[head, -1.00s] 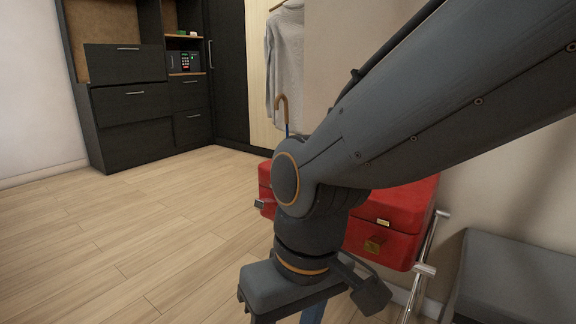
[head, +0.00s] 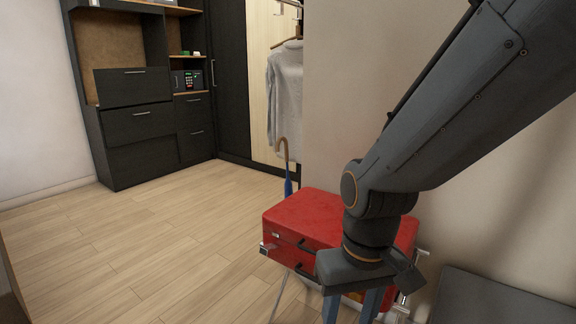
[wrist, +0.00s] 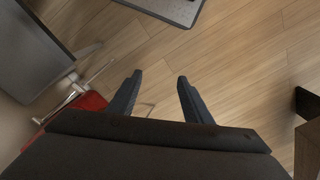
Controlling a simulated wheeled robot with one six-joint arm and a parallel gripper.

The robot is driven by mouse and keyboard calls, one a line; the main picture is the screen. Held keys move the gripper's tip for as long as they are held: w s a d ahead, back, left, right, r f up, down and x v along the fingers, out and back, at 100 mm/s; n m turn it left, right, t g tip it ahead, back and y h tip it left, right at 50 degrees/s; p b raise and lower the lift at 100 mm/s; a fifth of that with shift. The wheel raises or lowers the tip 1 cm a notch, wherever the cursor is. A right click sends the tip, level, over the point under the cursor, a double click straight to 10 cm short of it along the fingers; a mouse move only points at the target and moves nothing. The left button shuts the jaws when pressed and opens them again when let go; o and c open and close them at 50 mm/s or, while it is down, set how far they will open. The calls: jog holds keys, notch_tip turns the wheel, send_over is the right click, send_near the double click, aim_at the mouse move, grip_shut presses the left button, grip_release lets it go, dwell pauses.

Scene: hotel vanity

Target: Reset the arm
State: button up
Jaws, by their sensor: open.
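My gripper (wrist: 158,90) is open and empty in the wrist view, its two dark fingers apart above the wood floor. In the head view my gripper (head: 352,308) hangs down at the lower right, in front of the red suitcase (head: 305,215). The fingertips are cut off by the bottom edge there. My arm is bent and comes in from the upper right, hiding part of the suitcase.
The red suitcase lies on a metal rack (head: 425,253) against the wall. A grey bench (head: 500,298) is at the lower right. An umbrella (head: 287,180) and a hanging sweater (head: 286,95) are behind. Dark drawers (head: 140,122) stand at the back left. The floor (head: 150,245) is clear.

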jog(key=s+d+r+m+p, duration=0.2)
jog(key=d+r+p, duration=0.7)
jog(key=r+p, duration=0.2)
jog(key=p, duration=0.2)
jog(key=shift+s+r+m+h+p, duration=0.15)
jog(key=shift+r+m+h+p, duration=0.05)
jog(key=shift+m+h+p, duration=0.15)
jog(key=shift+d, duration=0.1)
